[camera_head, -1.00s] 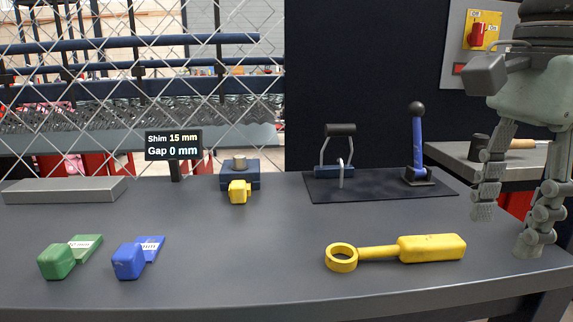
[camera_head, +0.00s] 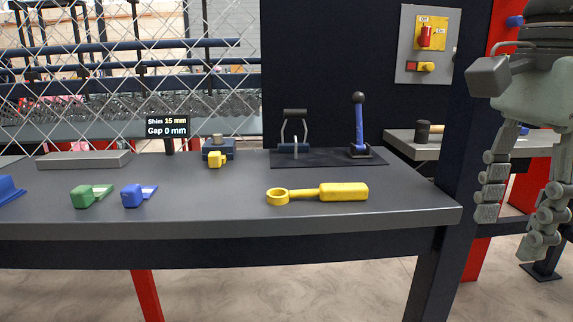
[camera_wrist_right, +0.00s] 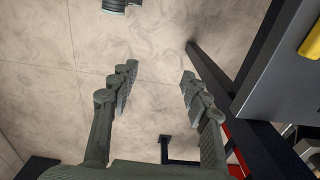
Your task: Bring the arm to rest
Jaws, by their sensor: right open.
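My right gripper (camera_head: 515,225) is at the right edge of the head view, fingers pointing down, beyond the right end of the grey workbench (camera_head: 240,212). It is open and empty. In the right wrist view its two fingers (camera_wrist_right: 157,88) are spread apart with bare floor between them. A yellow ring-ended tool (camera_head: 343,192) lies on the bench, well to the left of the gripper. A corner of a yellow thing also shows at the right edge of the wrist view (camera_wrist_right: 312,40). My left gripper is not in view.
A green block (camera_head: 88,197) and a blue block (camera_head: 139,195) lie on the bench. Behind are a grey bar (camera_head: 83,160), a small display (camera_head: 167,128), a yellow-tipped block and a blue lever (camera_head: 358,125). A second bench stands behind the gripper. The floor (camera_head: 270,290) in front is clear.

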